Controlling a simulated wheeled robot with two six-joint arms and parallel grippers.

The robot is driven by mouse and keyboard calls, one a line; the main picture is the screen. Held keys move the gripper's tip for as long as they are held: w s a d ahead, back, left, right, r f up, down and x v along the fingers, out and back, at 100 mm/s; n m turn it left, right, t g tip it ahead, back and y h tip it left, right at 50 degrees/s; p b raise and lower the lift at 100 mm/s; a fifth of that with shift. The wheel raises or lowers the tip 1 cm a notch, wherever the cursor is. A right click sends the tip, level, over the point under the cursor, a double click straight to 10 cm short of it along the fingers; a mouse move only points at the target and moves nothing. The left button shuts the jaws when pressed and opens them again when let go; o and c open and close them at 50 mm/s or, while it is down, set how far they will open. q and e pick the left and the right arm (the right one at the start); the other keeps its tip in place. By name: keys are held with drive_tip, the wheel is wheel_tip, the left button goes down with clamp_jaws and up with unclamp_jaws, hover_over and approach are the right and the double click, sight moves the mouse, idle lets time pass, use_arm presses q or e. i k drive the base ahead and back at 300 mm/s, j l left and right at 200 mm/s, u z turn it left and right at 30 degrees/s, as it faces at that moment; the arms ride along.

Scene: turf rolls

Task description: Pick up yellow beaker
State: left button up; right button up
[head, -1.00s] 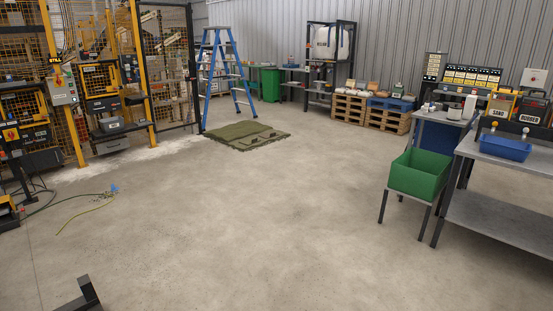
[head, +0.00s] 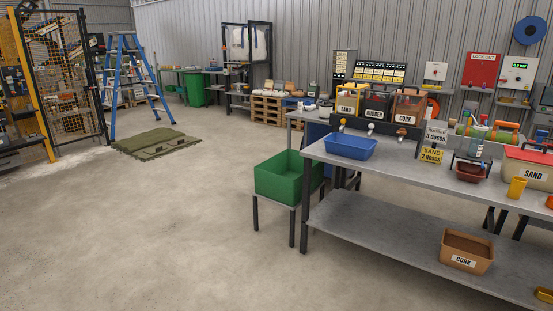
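A small yellow beaker (head: 517,187) stands upright near the front edge of the grey workbench (head: 400,172), at the right of the head view.
A blue tray (head: 350,147), dispensers labelled SAND (head: 347,104), RUBBER (head: 376,106) and CORK (head: 408,108), and a dark red tray (head: 471,171) are on the bench. A CORK bin (head: 466,252) sits on its lower shelf. A green bin (head: 283,178) stands left; open floor (head: 150,230) lies beyond.

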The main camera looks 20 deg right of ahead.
sight(517, 185)
drive_tip(key=l+u, duration=0.25)
drive_tip(key=l, duration=1.3)
drive_tip(key=l+u, duration=0.2)
drive_tip(key=l, duration=1.4)
drive_tip(key=l+z, duration=0.15)
drive_tip(key=l, duration=0.45)
drive_tip(key=i+l+z, duration=0.15)
drive_tip(key=l, duration=0.45)
drive_tip(key=k, duration=0.05)
